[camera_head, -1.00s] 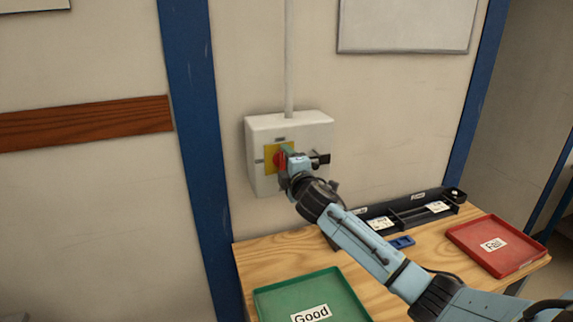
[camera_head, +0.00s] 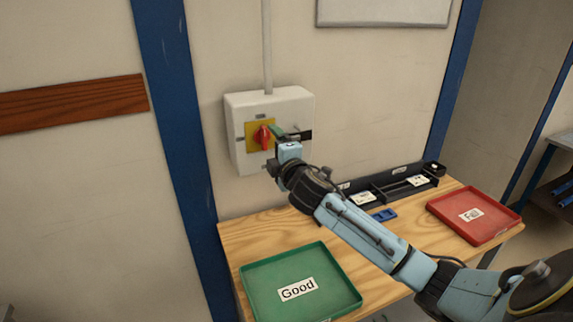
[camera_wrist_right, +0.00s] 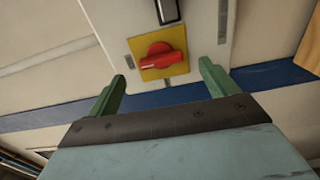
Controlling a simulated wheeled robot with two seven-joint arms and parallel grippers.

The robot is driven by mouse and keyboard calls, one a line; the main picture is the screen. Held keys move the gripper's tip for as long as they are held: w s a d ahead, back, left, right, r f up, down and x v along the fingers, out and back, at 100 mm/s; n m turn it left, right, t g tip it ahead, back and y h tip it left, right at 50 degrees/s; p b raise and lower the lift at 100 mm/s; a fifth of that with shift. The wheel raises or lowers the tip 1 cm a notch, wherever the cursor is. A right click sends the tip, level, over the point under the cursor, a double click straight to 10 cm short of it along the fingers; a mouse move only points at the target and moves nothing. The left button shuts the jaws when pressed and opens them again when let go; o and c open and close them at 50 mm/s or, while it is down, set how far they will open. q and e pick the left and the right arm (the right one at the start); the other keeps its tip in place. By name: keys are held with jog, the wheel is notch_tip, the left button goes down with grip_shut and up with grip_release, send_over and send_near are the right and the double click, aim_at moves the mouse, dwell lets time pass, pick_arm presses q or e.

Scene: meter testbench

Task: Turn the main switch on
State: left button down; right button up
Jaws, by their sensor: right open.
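The main switch is a red rotary knob (camera_head: 264,137) on a yellow plate (camera_head: 251,131), on the front of a white wall box (camera_head: 290,100). In the right wrist view the red knob (camera_wrist_right: 160,57) sits on its yellow plate (camera_wrist_right: 178,40), beyond the gap between my green fingers. My right gripper (camera_wrist_right: 165,83) is open and empty, apart from the knob. In the head view my right gripper (camera_head: 277,138) is just in front of the box, by the knob, and covers part of the box front. My left gripper is not in view.
Below the box is a wooden table (camera_head: 240,238) with a green "Good" tray (camera_head: 335,283), a red "Fail" tray (camera_head: 490,221), a black rack (camera_head: 435,178) and a small blue part (camera_head: 384,214). A grey conduit (camera_head: 267,50) runs up from the box.

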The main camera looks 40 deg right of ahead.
jog(key=v, duration=0.8)
jog(key=shift+b, duration=0.35)
